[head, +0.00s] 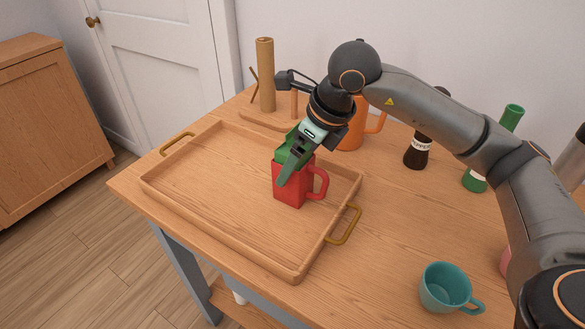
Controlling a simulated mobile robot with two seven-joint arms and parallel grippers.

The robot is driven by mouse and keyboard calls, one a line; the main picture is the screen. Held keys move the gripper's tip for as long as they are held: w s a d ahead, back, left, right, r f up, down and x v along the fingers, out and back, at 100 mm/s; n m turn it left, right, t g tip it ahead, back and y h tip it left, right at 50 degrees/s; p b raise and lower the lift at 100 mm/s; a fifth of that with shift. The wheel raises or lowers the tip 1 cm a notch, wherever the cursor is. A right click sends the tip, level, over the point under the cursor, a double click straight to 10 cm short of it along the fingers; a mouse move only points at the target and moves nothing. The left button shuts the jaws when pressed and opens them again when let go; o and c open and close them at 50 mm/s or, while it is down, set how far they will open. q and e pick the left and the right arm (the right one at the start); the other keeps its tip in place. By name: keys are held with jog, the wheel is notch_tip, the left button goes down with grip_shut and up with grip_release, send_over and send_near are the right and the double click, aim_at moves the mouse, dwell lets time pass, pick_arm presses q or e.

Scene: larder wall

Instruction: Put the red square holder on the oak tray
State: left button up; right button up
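The red square holder (291,190) is a square, mug-like piece with a handle on its right side. It is upright over the right part of the oak tray (212,232), inside the rim; I cannot tell if its base touches the tray floor. My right gripper (287,166) comes down from the upper right onto the holder's top. One green finger lies across the holder's front face and another green part shows behind its rim. It appears shut on the holder, and it hides part of the rim. My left gripper is not in view.
An orange mug (352,133), a pepper bottle (417,152) and a green bottle (476,180) stand behind the tray. A teal cup (445,287) stands at the front right. A tall wooden cylinder (265,75) is at the back. The tray's left part is empty.

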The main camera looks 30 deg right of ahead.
jog(key=v, duration=0.8)
jog(key=shift+s+r+p, duration=0.1)
jog(key=shift+p, duration=0.2)
